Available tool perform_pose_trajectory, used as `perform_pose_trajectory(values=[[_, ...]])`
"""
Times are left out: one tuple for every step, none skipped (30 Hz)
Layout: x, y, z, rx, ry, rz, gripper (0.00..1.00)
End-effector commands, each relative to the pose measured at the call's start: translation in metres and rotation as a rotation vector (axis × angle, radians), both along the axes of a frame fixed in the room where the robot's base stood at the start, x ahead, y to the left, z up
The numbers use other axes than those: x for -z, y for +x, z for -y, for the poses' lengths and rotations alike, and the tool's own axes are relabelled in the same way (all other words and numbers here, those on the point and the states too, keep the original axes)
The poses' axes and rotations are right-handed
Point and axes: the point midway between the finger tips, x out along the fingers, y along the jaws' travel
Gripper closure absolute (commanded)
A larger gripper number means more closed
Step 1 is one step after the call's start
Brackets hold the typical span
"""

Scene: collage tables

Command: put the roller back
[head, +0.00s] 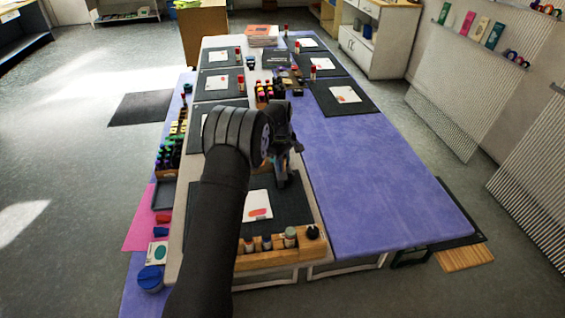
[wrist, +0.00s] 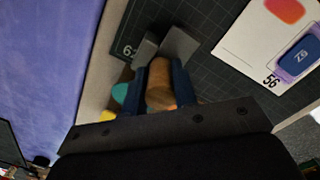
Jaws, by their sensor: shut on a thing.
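My gripper (head: 287,150) is over the near dark cutting mat (head: 285,203) in the head view. In the wrist view my gripper (wrist: 162,58) is shut on a tan wooden cylinder (wrist: 160,88), which looks like the roller's handle. The rest of the roller is hidden or cannot be told apart from the gripper. A wooden rack (head: 275,258) stands along the near edge of the table, holding several small bottles and a dark round thing (head: 312,232) at its right end.
A card with red marks (head: 257,205) lies on the near mat; a blue block (wrist: 300,55) shows on a card in the wrist view. A bottle rack (head: 262,95) stands farther back. Bottles line the left side.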

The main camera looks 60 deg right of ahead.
Motion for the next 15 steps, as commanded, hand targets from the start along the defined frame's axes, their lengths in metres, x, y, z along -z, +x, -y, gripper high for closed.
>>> perform_pose_trajectory(values=[[0.0086, -0.0004, -0.0027, 0.0, 0.009, -0.003, 1.0], [0.0089, -0.0004, -0.0029, 0.0, 0.01, -0.003, 1.0], [0.0101, -0.0006, -0.0034, 0.0, 0.012, -0.004, 0.7], [0.0104, -0.0006, -0.0035, 0.0, 0.012, -0.004, 0.65], [0.0103, -0.0006, -0.0036, 0.0, 0.012, -0.004, 0.59], [0.0102, -0.0007, -0.0035, 0.0, 0.012, -0.004, 0.52], [0.0102, -0.0008, -0.0035, 0.0, 0.012, -0.005, 0.52], [0.0101, -0.0009, -0.0036, 0.0, 0.013, -0.005, 0.52], [0.0099, -0.0011, -0.0035, 0.0, 0.013, -0.005, 0.52], [0.0097, -0.0012, -0.0035, 0.0, 0.013, -0.005, 0.52], [0.0096, -0.0011, -0.0035, 0.0, 0.013, -0.005, 0.52], [0.0094, -0.0012, -0.0034, 0.0, 0.013, -0.005, 0.52], [0.0093, -0.0012, -0.0034, 0.0, 0.012, -0.005, 0.52], [0.0092, -0.0013, -0.0034, 0.0, 0.012, -0.005, 0.52], [0.0091, -0.0012, -0.0034, 0.0, 0.012, -0.005, 0.52]])
